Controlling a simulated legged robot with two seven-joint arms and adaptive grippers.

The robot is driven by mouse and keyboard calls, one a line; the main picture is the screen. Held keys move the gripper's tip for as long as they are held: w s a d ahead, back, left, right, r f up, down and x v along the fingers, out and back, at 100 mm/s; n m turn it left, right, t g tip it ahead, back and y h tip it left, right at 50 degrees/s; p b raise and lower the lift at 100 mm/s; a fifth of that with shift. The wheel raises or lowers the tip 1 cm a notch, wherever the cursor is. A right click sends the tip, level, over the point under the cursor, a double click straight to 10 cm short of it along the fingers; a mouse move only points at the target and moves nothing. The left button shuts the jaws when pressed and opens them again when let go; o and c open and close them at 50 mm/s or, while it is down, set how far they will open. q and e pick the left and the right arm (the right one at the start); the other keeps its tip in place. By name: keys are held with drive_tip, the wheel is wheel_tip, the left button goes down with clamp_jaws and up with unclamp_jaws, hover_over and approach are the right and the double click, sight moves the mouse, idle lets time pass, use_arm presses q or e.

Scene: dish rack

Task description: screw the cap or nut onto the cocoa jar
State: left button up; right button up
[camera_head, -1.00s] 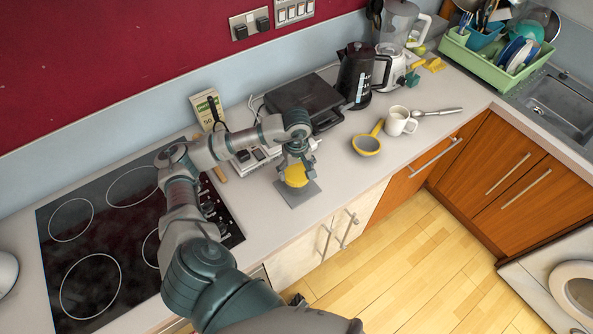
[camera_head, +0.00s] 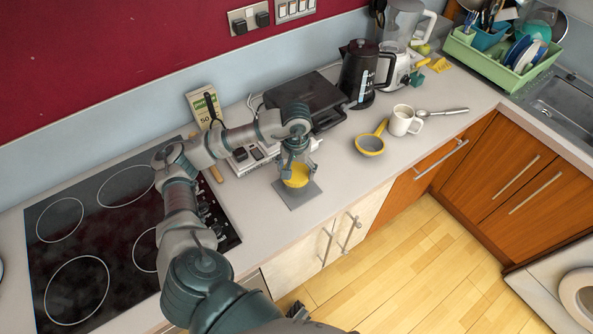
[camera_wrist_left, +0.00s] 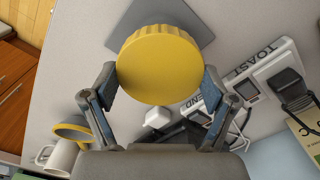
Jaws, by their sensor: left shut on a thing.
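My left gripper (camera_head: 296,160) points down over the counter and is shut on the yellow cap (camera_head: 297,177). In the left wrist view, the round ribbed cap (camera_wrist_left: 158,64) sits between the two fingers of the gripper (camera_wrist_left: 160,84), one on each side. A grey square mat (camera_head: 298,200) lies beneath it on the counter. I cannot make out the cocoa jar itself; anything under the cap is hidden by the cap and fingers. Whether the cap is seated on a jar cannot be told.
A toaster-like white appliance (camera_head: 247,160) stands just left of the gripper, with a black grill (camera_head: 305,100) behind. A yellow-grey bowl (camera_head: 370,145) and white mug (camera_head: 401,122) stand right. The hob (camera_head: 100,235) is left. Counter between mat and bowl is clear.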

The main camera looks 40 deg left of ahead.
use_arm(q)
drive_tip(key=m+b, duration=0.2)
drive_tip(key=m, duration=0.1)
drive_tip(key=shift+f, duration=0.3)
drive_tip(key=shift+m+b, duration=0.45)
drive_tip(key=shift+m, duration=0.05)
drive_tip(key=shift+r, duration=0.25)
drive_tip(key=shift+m, duration=0.3)
